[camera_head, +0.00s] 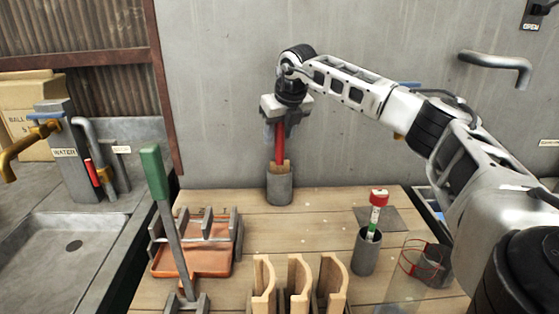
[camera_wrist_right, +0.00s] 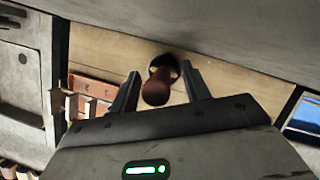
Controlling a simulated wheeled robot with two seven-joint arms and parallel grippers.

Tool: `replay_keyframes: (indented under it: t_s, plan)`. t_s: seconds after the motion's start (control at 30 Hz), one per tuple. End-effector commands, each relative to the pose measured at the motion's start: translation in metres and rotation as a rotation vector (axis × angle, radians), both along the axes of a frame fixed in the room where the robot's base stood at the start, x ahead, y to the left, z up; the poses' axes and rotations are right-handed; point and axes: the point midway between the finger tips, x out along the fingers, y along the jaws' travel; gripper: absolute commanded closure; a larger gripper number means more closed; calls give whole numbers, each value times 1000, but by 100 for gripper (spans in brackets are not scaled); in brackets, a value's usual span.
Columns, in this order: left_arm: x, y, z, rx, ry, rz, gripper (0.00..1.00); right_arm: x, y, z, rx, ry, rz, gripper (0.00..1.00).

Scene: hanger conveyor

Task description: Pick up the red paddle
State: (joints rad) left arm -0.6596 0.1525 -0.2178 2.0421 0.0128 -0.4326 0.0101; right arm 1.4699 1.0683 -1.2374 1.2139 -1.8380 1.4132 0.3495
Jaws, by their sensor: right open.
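The red paddle (camera_head: 280,147) stands upright in a grey cylindrical cup (camera_head: 279,188) at the back of the wooden table, against the wall. My right gripper (camera_head: 281,128) points down over its top end. In the right wrist view, the open fingers of my right gripper (camera_wrist_right: 161,80) stand on either side of the paddle's rounded reddish-brown end (camera_wrist_right: 156,91). Whether they touch it cannot be told. The paddle's lower part is hidden inside the cup. My left gripper is not in view.
A green-handled lever (camera_head: 154,172) rises at the left beside an orange tray (camera_head: 190,262). Wooden holders (camera_head: 298,280) stand at the front. A grey cup (camera_head: 367,254) with a red-capped tube (camera_head: 376,212) stands right. A sink (camera_head: 75,245) is far left.

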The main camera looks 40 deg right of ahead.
Motion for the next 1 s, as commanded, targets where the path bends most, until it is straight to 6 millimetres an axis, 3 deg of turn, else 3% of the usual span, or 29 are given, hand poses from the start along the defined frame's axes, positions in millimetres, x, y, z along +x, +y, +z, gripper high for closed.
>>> replay_keyframes:
  t_s: [0.27, 0.4, 0.43, 0.83, 1.0]
  plan:
    - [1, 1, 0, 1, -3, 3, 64, 1, 0, -4, 0, 0, 1, 56]
    - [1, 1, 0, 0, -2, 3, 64, 1, 0, -3, -1, -1, 1, 95]
    - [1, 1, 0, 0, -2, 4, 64, 1, 0, -3, -1, -1, 1, 100]
    - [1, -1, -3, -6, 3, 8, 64, 1, 1, 0, 0, -3, 1, 100]
    - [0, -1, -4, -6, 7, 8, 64, -1, 3, 17, 0, -5, 0, 100]
